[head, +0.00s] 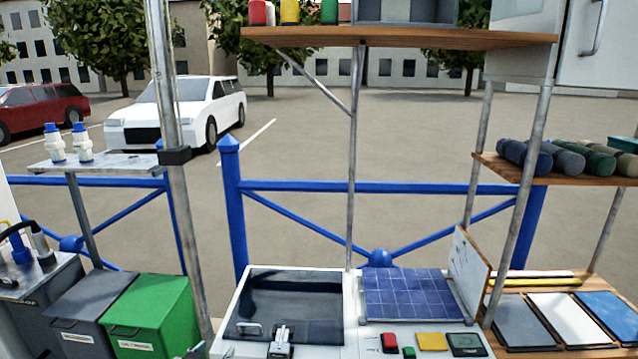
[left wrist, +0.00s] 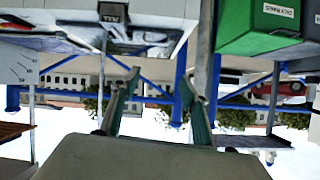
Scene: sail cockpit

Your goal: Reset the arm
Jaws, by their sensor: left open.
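My left gripper (left wrist: 159,82) shows large in the left wrist view, with its two green-grey fingers spread apart and nothing between them. In the head view only a small dark piece of it (head: 195,352) seems to show at the bottom edge, between the green bin and the white console. The left wrist view is upside down, with the green bin (left wrist: 262,25) at upper right and the console (left wrist: 115,12) at upper left. My right gripper is in neither view.
The white console (head: 225,345) holds a dark hatch (head: 295,300), a solar panel (head: 415,292) and several buttons. The green bin (head: 155,315) and grey bin (head: 80,315) stand left. A metal post (head: 170,100) rises beside them. Wooden shelves (head: 400,37) hang above.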

